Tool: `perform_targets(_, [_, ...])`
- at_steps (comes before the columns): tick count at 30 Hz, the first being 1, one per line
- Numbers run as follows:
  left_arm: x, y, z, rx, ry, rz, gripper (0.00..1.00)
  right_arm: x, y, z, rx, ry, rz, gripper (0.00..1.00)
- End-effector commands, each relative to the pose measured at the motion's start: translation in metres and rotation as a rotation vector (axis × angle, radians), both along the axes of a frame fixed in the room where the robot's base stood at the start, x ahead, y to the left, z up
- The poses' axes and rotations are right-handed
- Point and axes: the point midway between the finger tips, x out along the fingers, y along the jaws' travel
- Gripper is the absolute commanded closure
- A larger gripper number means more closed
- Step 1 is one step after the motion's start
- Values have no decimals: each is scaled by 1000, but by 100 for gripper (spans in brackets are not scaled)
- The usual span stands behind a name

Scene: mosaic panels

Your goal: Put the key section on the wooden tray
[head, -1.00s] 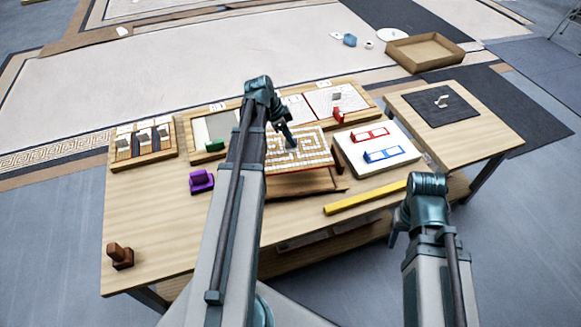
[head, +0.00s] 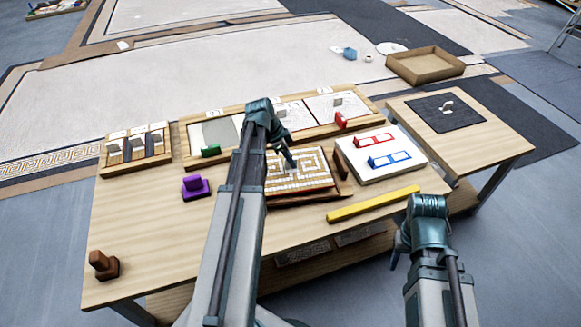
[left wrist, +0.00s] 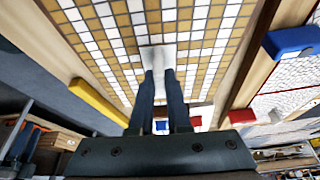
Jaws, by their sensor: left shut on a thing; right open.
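The key section (head: 314,171) is a tan and white tiled panel with a key pattern. My left gripper (head: 291,165) is shut on the pale handle at its middle; the handle also shows between the fingers (left wrist: 160,88) in the left wrist view. The panel lies about level, at or just above the wooden tray (head: 312,197), whose brown rim shows along the front and right. Wooden edges flank the panel in the left wrist view. I cannot tell whether it rests fully on the tray. My right gripper (head: 396,256) is open and empty at the table's front right.
A yellow bar (head: 374,204) lies right of the tray. A white board (head: 385,168) with red and blue frames stands behind it. A purple block (head: 195,187) and a green block (head: 211,151) are at the left. The table's front left is mostly clear.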

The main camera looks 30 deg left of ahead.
Motion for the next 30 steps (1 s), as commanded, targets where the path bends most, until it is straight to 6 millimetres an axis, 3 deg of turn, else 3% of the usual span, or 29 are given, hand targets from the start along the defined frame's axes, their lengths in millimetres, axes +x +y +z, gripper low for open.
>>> perform_targets(1, [0, 0, -12, -1, -1, 0, 100, 0, 0, -12, -1, 0, 0, 50])
perform_targets(3, [0, 0, -17, -1, -1, 0, 100, 0, 0, -17, -2, -1, 1, 50])
perform_targets(14, [0, 0, -17, -1, -1, 0, 100, 0, -1, -17, -3, -1, 1, 50])
perform_targets(15, [0, 0, -16, 0, 0, 0, 80, 0, -1, -16, -3, -1, 1, 50])
perform_targets(19, [0, 0, -16, 0, 0, 0, 56, 0, -1, -16, -3, -1, 1, 50])
perform_targets(30, [0, 0, -15, 0, 0, 0, 55, 0, -1, -14, -3, -1, 1, 50])
